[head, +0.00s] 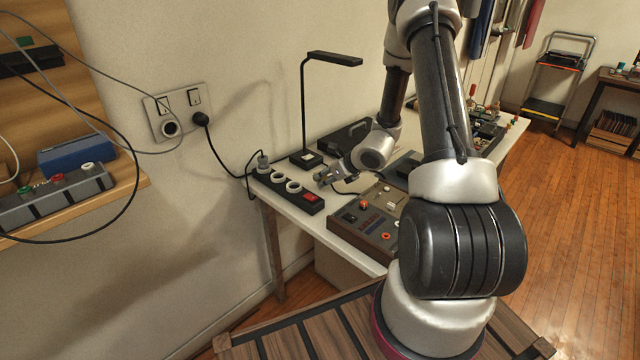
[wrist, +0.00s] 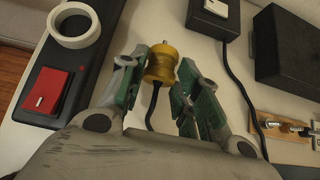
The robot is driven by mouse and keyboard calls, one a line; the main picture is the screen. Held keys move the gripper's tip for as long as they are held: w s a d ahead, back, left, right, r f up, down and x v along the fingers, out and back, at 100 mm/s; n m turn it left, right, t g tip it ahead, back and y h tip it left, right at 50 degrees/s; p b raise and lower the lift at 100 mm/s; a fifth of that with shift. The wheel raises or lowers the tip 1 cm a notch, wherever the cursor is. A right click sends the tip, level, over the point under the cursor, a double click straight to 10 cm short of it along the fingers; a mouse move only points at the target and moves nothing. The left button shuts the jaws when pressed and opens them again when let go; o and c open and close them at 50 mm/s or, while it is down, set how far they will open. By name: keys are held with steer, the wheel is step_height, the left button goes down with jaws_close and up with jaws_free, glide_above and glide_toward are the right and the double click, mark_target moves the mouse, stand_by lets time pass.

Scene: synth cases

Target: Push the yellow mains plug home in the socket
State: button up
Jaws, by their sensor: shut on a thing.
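The yellow mains plug (wrist: 161,64) is between the two fingertips of my gripper (wrist: 158,80) in the wrist view, and its dark cable runs down between the fingers. My gripper is shut on the plug. The black power strip (head: 311,204) lies on the bench in the head view, with white-ringed round sockets (head: 293,187). My gripper (head: 323,178) is just right of the strip. In the wrist view a ringed socket (wrist: 74,25) and the strip's red switch (wrist: 42,90) are left of the plug, which is apart from them.
A grey plug (head: 263,160) sits in the strip's far end. A desk lamp (head: 304,110) stands behind the strip. A brown panel with knobs (head: 370,217) lies to the right. A wall socket (head: 178,112) holds a black plug (head: 201,119). A black box (wrist: 290,45) is near.

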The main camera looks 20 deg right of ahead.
steer(key=shift+r, duration=2.2)
